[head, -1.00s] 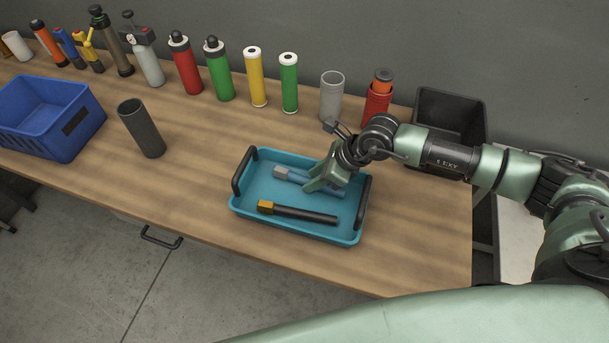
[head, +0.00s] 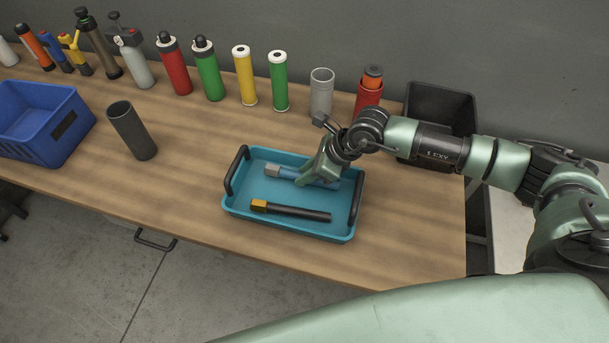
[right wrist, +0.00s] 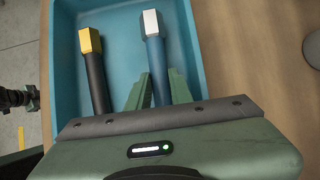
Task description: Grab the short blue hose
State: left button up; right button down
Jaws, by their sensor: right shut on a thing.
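The short blue hose (head: 288,173) with a silver end lies in the teal tray (head: 238,208) on the table. My right gripper (head: 307,180) is down in the tray and shut on the blue hose, which also shows between its fingers in the right wrist view (right wrist: 157,62). The hose's silver end sticks out to the left of the fingers in the head view. A black hose (head: 300,213) with a brass end lies in the same tray, nearer the front, apart from the gripper.
The tray has black handles (head: 355,201) at both ends. A dark grey tube (head: 132,130) and a blue crate (head: 68,150) stand to the left. A row of cylinders, with a green one (head: 279,82), stands behind. A black bin (head: 440,100) is at the back right.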

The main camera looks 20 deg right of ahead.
notch_tip(320, 180, up, 19)
jog(key=b, duration=0.4)
